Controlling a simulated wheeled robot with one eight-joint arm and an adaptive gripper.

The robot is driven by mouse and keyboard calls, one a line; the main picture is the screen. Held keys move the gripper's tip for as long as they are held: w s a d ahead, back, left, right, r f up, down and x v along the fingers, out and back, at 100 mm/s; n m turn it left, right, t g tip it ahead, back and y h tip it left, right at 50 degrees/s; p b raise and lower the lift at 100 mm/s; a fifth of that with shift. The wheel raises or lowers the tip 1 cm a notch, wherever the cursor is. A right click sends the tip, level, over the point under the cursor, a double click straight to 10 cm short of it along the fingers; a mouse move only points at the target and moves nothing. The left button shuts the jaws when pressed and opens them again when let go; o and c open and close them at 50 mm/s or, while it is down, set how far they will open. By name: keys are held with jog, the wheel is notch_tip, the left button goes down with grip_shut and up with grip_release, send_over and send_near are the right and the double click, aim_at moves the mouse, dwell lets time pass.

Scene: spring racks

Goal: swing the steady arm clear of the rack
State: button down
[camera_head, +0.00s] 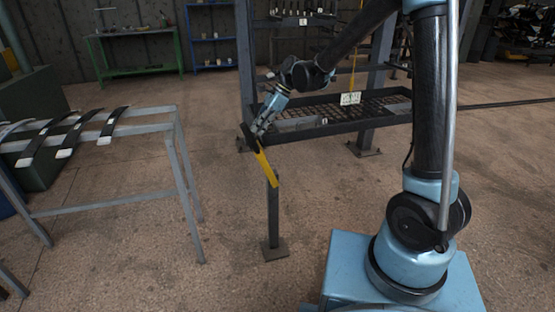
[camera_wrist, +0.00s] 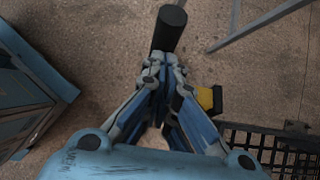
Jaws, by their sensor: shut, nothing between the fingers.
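The steady arm is a yellow bar (camera_head: 265,165) on top of a dark post (camera_head: 273,215) with a square foot on the floor. It stands in front of the rack (camera_head: 247,60), slanting from upper left to lower right. My gripper (camera_head: 256,132) is at the bar's upper left end, next to a dark upright grip (camera_head: 247,136). In the wrist view my gripper (camera_wrist: 164,68) has its fingers together, and a black cylinder (camera_wrist: 168,28) shows just beyond the fingertips. Whether they touch it I cannot tell. A yellow piece (camera_wrist: 205,98) shows right of the fingers.
The rack's mesh shelf (camera_head: 375,112) lies behind and right of the post, with a white tag (camera_head: 350,98) hanging over it. A grey steel stand (camera_head: 100,203) bearing dark curved strips is at left. Floor between stand and post is clear.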

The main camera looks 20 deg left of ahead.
jog(key=s+a, duration=0.7)
jog(key=a, duration=0.5)
jog(key=shift+s+a+f, duration=0.15)
jog(key=shift+s+a, duration=0.1)
jog(key=shift+s, duration=0.05)
dwell(3.2)
jog(key=shift+d, duration=0.1)
jog(key=w+d, duration=0.2)
jog(key=d, duration=0.1)
jog(key=w+d, duration=0.1)
jog(key=d, duration=0.1)
dwell(0.5)
